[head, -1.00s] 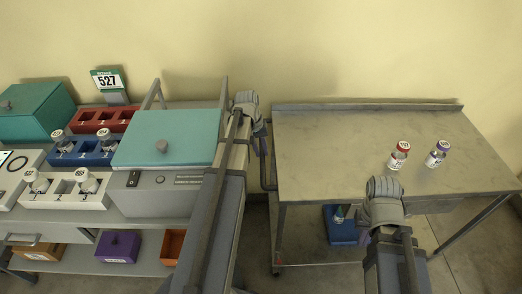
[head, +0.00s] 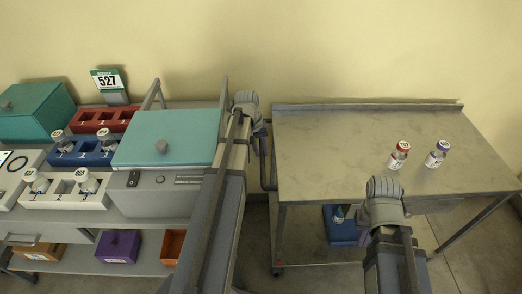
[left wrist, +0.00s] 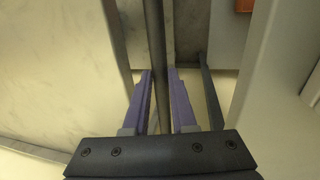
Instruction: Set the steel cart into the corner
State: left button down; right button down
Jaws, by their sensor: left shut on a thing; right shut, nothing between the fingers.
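The steel cart (head: 345,180) stands on the right with its raised back edge close to the wall. It has legs, a castor and a dark side handle (head: 264,165) at its left end. My left gripper (head: 263,128) is at that handle, between the cart and the bench on the left. In the left wrist view, the purple fingers of my left gripper (left wrist: 160,80) are shut on the handle bar (left wrist: 156,40). My right gripper (head: 385,188) is in front of the cart's front edge, shut and empty; its fingertips are hard to make out.
A blue box (head: 343,232) is below the cart. The left bench holds a teal-lidded unit (head: 190,130) and racks, with a narrow gap to the cart.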

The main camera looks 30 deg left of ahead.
aim_at(377, 149)
pick_arm(q)
jog(key=shift+d, duration=0.15)
